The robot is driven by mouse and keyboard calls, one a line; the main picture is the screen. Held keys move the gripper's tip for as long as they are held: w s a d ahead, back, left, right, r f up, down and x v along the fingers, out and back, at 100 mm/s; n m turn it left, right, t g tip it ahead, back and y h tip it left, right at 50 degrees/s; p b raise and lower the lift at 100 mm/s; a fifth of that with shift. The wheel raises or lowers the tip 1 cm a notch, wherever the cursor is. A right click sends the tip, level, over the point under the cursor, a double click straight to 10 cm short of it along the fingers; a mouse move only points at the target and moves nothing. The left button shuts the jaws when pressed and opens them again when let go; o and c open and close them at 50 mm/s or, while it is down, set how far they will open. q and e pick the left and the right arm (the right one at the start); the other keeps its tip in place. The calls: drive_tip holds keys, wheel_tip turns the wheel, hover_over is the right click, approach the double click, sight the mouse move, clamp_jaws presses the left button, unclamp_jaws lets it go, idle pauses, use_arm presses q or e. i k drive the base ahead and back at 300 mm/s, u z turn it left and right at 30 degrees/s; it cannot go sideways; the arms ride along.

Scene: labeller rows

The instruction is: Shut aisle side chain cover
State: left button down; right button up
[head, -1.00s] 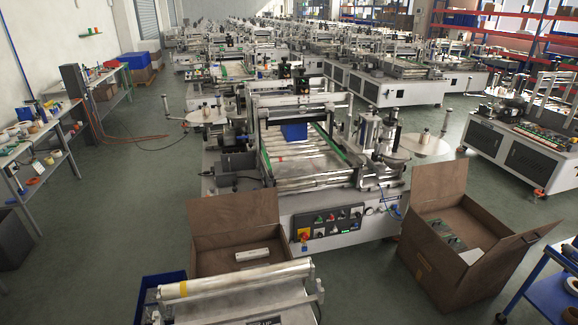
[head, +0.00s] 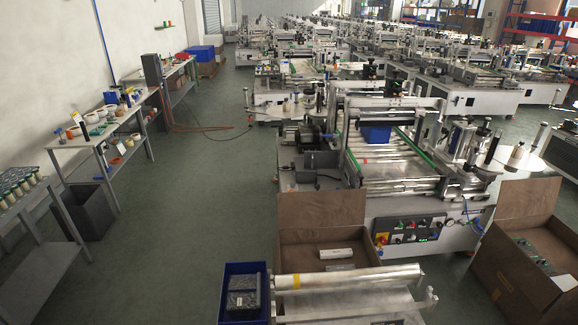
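The nearest labelling machine (head: 430,205) stands right of the middle in the head view. It has a roller bed (head: 385,170) between green side strips, a blue block (head: 377,134) over the bed, and a front control panel (head: 410,228). A dark motor unit (head: 303,138) sits on its left, aisle-facing side. I cannot make out a chain cover or whether one is open or shut. Neither of my grippers is in view.
An open cardboard box (head: 320,217) and another at right (head: 520,211) stand before the machine. A roller unit (head: 350,278) and blue crate (head: 229,290) are at the front. Benches (head: 95,148) and a grey bin (head: 90,212) line the left. The green-grey aisle floor (head: 200,190) is clear.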

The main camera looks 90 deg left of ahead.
sight(321, 162)
drive_tip(key=k, duration=1.25)
drive_tip(key=u, duration=4.15)
drive_tip(key=i, duration=3.5)
drive_tip(key=z, duration=1.25)
drive_tip(key=i, duration=1.7)
drive_tip(key=z, duration=0.1)
